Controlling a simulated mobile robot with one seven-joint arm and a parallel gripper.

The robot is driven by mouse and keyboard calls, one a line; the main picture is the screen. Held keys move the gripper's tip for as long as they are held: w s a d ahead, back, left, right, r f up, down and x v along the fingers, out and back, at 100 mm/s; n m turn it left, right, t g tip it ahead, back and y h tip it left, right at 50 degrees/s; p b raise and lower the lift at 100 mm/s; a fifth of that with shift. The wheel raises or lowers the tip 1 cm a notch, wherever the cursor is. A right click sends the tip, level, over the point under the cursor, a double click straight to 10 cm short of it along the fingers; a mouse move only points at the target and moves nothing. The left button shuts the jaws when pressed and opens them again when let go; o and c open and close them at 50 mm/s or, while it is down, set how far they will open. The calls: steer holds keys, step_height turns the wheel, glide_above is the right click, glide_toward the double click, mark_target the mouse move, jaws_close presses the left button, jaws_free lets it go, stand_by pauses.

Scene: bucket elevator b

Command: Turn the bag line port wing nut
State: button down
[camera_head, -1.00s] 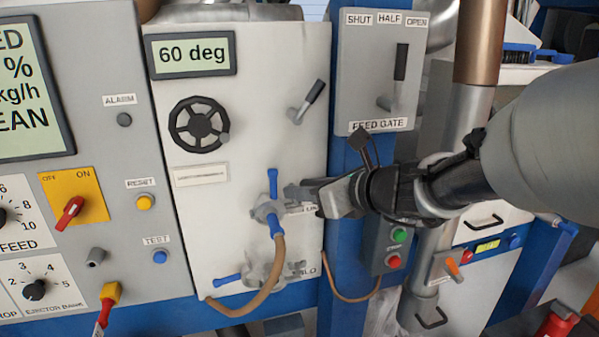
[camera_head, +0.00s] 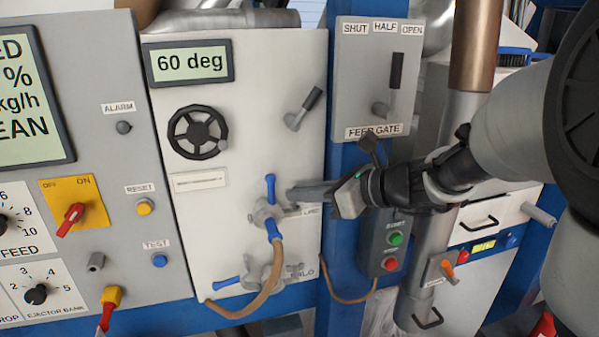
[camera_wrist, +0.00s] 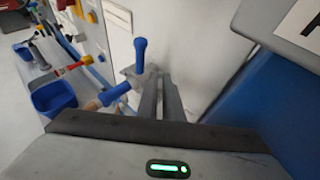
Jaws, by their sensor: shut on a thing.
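The upper port valve (camera_head: 264,212) on the white panel has an upright blue lever and a tan hose on a blue end piece. It also shows in the wrist view (camera_wrist: 140,78). My gripper (camera_head: 290,193) reaches in from the right, its fingers closed at the right side of this valve. In the wrist view, the two fingers (camera_wrist: 160,78) lie close together, tips beside the valve body. The wing nut there is hidden between the fingertips, and its turn angle cannot be seen. The label beneath the fingers is partly covered.
A lower port (camera_head: 262,272) has a blue lever pointing left and a visible wing nut (camera_head: 295,270). A black handwheel (camera_head: 198,132) and small lever (camera_head: 304,108) sit above. The feed gate box (camera_head: 379,80) and start/stop box (camera_head: 388,248) stand close to my arm.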

stand_by(0.3)
steer(key=c, duration=1.9)
jaws_free()
steer(key=v, duration=1.7)
steer(key=shift+d+r, duration=0.2)
